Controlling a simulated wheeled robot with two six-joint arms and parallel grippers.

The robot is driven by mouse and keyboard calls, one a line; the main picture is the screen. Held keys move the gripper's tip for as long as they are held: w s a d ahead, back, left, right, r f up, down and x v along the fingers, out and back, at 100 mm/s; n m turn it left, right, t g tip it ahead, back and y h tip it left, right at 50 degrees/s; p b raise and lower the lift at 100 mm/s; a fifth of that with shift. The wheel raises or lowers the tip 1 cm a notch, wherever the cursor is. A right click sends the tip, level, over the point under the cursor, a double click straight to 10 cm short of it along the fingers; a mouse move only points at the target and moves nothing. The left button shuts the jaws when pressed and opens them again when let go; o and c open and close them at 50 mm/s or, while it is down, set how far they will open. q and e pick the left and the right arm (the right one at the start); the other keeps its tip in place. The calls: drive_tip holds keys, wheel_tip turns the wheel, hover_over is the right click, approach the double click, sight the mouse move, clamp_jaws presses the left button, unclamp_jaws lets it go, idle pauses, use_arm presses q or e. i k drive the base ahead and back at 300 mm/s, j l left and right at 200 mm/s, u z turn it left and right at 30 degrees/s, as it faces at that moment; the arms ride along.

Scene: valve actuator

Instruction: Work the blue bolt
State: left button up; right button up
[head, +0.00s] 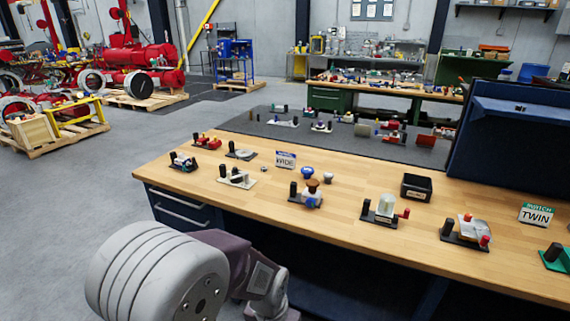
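A small blue piece with a rounded top (307,172) stands loose on the wooden workbench (345,222). It looks like a bolt, but it is too small to be sure. Just in front of it is a fixture (312,195) with a dark base, a black post, a blue and white body and a brown top. Another fixture with some blue on it (183,161) sits near the bench's left end. Neither of my grippers shows. Only grey and purplish links of my own arm fill the bottom left, in front of the bench.
A black bin (416,187), a WIDE card (285,160), a TWIN card (535,214) and several other fixtures stand on the bench. A dark blue panel (510,140) rises at the back right. Bare wood lies between them.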

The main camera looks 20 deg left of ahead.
sight(311, 202)
drive_tip(key=i+j+u, duration=0.25)
drive_tip(key=i, duration=0.3)
drive_tip(key=i+j+u, duration=0.25)
drive_tip(key=i, duration=0.25)
drive_tip(key=l, duration=0.1)
